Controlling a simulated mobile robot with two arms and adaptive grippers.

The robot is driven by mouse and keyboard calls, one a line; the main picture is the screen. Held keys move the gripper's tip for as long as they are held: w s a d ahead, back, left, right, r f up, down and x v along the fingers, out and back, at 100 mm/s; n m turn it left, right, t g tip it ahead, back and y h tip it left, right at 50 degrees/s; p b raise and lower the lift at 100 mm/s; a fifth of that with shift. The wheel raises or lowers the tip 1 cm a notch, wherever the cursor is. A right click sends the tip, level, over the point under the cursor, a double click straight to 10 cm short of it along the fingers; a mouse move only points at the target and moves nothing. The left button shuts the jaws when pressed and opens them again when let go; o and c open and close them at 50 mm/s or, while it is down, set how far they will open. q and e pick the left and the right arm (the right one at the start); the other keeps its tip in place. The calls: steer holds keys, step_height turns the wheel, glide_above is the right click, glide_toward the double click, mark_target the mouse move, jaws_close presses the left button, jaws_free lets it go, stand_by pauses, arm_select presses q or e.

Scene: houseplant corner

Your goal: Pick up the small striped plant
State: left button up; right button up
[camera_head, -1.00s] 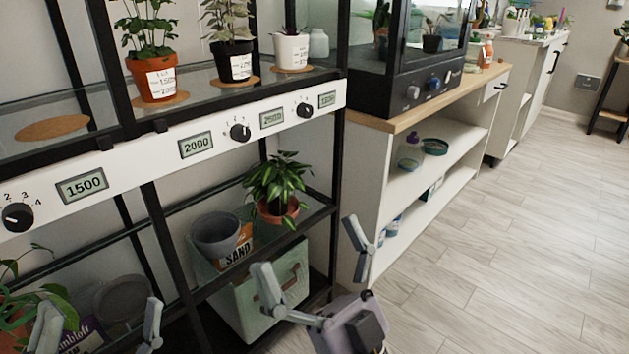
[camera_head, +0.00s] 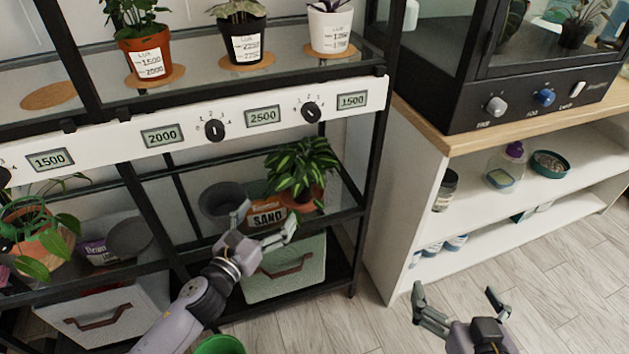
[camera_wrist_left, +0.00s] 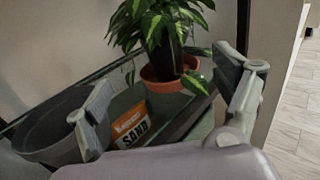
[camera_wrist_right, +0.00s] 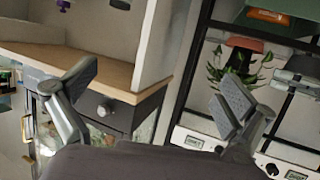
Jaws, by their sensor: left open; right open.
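My right gripper (camera_head: 455,293) is open and empty over the floor.
A grey pot (camera_head: 222,200) and an orange sand bag (camera_head: 270,215) sit left of the striped plant. A black rack post (camera_head: 374,180) stands just right of it. A pale bin (camera_head: 288,285) is below. The white cabinet (camera_head: 405,190) stands to the right.

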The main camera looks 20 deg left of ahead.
mark_target(293, 183)
arm_select(q)
steer(key=w, duration=0.3)
steer(key=w+d, duration=0.1)
steer(key=w, duration=0.2)
steer(key=w+d+b, duration=0.1)
steer(key=w, duration=0.2)
steer(key=shift+w, duration=0.45)
steer(key=w+b, duration=0.1)
steer(key=w, duration=0.1)
steer(key=w+d+b, duration=0.1)
steer(key=w, duration=0.1)
steer(key=shift+w+d+f, duration=0.1)
steer(key=shift+w+f, duration=0.05)
steer(key=shift+w, duration=0.6)
arm_select(e)
step_height(293, 183, up, 13)
steer(key=a+t+y, duration=0.2)
steer(key=t, duration=0.5)
steer(key=shift+w+f+t+y, duration=0.2)
steer(key=shift+w+t+y, duration=0.1)
steer(key=shift+y, duration=0.1)
arm_select(q)
steer(key=shift+c, duration=0.5)
steer(key=c, duration=1.2)
steer(key=shift+c, duration=0.4)
steer(key=shift+r, duration=0.2)
arm_select(e)
steer(key=shift+f, duration=0.1)
